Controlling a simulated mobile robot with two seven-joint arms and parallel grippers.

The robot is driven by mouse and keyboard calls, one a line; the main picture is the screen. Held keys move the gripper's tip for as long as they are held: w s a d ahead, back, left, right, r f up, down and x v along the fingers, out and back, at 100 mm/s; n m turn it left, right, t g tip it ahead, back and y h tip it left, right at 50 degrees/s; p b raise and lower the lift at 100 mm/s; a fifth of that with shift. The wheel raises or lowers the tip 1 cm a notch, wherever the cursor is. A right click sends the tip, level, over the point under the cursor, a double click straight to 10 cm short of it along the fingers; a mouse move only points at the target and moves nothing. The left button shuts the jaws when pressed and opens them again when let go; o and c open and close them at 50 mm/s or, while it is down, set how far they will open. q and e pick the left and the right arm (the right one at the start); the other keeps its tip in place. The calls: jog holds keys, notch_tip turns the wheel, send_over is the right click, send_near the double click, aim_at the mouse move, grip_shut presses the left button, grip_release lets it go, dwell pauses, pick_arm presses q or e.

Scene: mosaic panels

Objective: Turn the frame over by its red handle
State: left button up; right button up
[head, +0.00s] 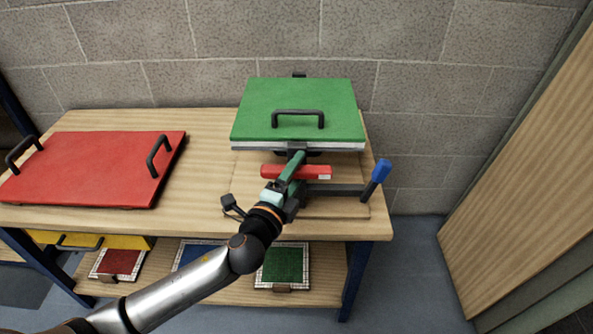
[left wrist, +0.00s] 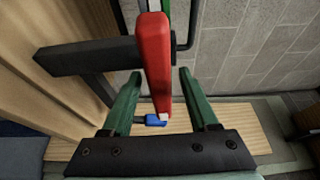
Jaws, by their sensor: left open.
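The red handle (head: 320,173) is a short bar in front of the green-topped frame (head: 335,113), which lies flat at the table's back right. In the head view my left gripper (head: 293,168) is at the red handle and hides part of it. In the left wrist view the red handle (left wrist: 153,50) stands between my two green fingers (left wrist: 160,80), with gaps on both sides. The fingers are open and not closed on it. A dark bar (left wrist: 85,56) meets the handle. My right gripper is out of view.
A blue-handled lever (head: 377,178) stands at the table's right edge. A red panel (head: 90,170) with two black handles lies at left. A black handle (head: 298,113) tops the green panel. Small mosaic panels (head: 282,265) lie on the shelf below. Table between panels is clear.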

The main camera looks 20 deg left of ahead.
pick_arm(q)
grip_shut()
dwell(0.4)
dwell(1.0)
